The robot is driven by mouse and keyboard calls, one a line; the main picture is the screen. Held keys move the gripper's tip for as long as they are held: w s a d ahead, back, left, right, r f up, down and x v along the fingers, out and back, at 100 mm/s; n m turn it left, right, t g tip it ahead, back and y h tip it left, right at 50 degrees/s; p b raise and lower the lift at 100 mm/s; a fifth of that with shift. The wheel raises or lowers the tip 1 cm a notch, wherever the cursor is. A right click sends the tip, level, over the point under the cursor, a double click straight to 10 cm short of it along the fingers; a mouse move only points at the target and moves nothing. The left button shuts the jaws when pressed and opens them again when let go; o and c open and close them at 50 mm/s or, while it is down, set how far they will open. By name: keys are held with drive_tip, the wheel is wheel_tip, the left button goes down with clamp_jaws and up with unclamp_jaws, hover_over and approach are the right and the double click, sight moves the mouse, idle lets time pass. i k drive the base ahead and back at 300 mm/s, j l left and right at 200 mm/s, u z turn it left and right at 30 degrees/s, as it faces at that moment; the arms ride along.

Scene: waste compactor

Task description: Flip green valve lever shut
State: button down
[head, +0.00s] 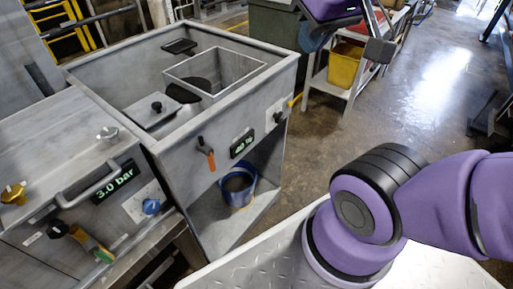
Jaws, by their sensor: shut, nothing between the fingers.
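A valve lever (95,245) with a green and yellow handle sits on the front of the left machine, at the lower left. Its handle slants down to the right from a dark pivot knob. Only my purple arm shows, at the right and at the top edge. I cannot make out my gripper's fingers. Nothing of mine touches the lever.
A pressure display (118,183) reads 3.0 bar, beside a grey bar handle and a blue knob (151,206). An orange-handled lever (207,155) is on the middle cabinet, above a blue bucket (239,187). A yellow bin (345,66) stands behind.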

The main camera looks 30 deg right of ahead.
sight(92, 248)
drive_tip(key=k+l+u, duration=0.1)
drive_tip(key=l, duration=0.25)
drive_tip(key=k+l+u, duration=0.1)
drive_tip(key=k+l, duration=0.2)
drive_tip(key=u, duration=1.2)
